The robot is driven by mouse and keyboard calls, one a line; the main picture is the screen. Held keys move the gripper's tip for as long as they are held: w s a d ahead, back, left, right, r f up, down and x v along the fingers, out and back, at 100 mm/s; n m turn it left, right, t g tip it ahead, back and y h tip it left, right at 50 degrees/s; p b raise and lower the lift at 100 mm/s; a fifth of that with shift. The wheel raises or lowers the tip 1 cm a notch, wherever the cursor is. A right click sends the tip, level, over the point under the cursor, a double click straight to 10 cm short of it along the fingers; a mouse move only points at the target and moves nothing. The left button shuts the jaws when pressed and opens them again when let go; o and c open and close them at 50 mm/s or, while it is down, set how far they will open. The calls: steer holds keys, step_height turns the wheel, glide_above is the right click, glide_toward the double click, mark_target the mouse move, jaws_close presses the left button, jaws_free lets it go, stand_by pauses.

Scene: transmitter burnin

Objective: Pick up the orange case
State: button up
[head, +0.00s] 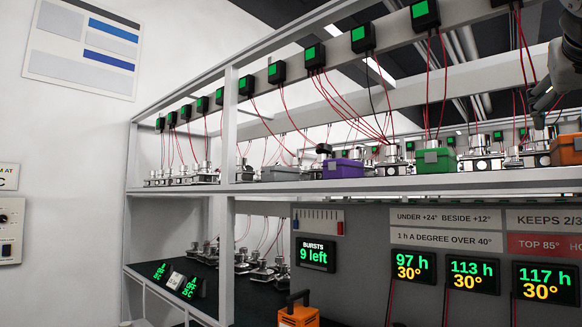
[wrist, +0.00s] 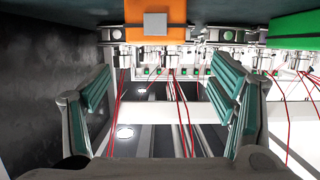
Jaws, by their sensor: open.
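The orange case (head: 566,150) sits on the upper shelf at the right edge of the head view, partly cut off. It has a grey clasp on its front. In the wrist view, which is upside down, the orange case (wrist: 130,20) is at the top, cut off by the frame edge. My gripper (head: 543,108) is at the right edge of the head view, above the case and apart from it. In the wrist view my gripper (wrist: 160,95) has its two green-padded fingers wide apart with nothing held between them. The case is not between the fingers.
A green case (head: 436,160), a purple case (head: 342,172) and a grey case (head: 280,173) stand along the upper shelf (head: 370,186). Metal devices with red cables stand among them. Cables hang from the beam above. An orange box with a black handle (head: 299,317) is lower down.

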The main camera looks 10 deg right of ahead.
steer(key=x, duration=0.5)
steer(key=shift+w+d+f+p, duration=0.15)
steer(key=shift+d+p, duration=0.05)
steer(key=shift+p, duration=0.2)
steer(key=shift+s+p+x, duration=0.2)
steer(key=shift+p+x, duration=0.55)
steer(key=shift+x, duration=1.9)
steer(key=shift+d, duration=0.1)
steer(key=c, duration=1.4)
